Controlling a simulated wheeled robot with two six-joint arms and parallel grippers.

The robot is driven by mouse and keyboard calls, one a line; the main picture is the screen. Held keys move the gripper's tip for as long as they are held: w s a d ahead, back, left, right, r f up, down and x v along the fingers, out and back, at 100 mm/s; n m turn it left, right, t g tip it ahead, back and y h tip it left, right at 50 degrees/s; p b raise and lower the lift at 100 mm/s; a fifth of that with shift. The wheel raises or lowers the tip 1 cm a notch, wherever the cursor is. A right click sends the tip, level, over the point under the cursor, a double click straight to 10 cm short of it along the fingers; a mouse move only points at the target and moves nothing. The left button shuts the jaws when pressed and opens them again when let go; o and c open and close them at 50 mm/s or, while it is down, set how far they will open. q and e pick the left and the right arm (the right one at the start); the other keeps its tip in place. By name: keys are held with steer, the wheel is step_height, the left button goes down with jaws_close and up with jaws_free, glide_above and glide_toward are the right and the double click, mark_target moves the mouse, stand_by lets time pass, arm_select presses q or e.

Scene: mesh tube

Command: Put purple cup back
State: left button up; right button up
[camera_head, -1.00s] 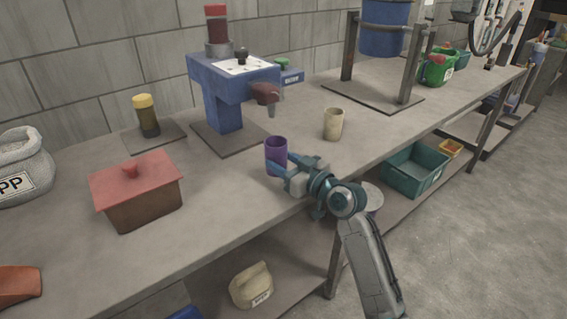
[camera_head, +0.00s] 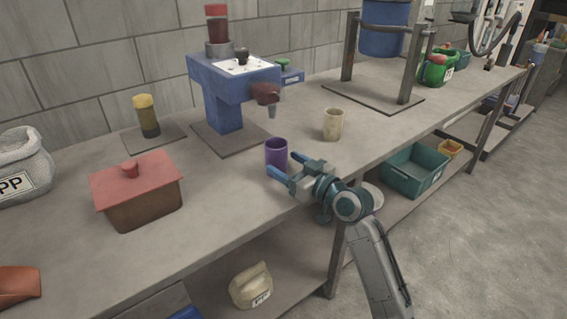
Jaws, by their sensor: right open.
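The purple cup (camera_head: 276,151) stands upright on the workbench, in front of the blue machine (camera_head: 228,96). My right gripper (camera_head: 283,168) is open, just in front of the cup on the near side. Its blue fingers overlap the lower part of the cup in the picture, and I cannot tell whether they touch it. The jaws hold nothing. My left gripper is not in view.
A beige cup (camera_head: 333,124) stands to the right of the purple cup. A brown box with a red lid (camera_head: 137,192) is at the left, and a yellow-topped jar (camera_head: 147,116) stands behind it. The bench (camera_head: 225,200) is clear between box and cup.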

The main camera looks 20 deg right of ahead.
steer(key=v, duration=1)
steer(key=shift+s, duration=0.25)
stand_by(0.9)
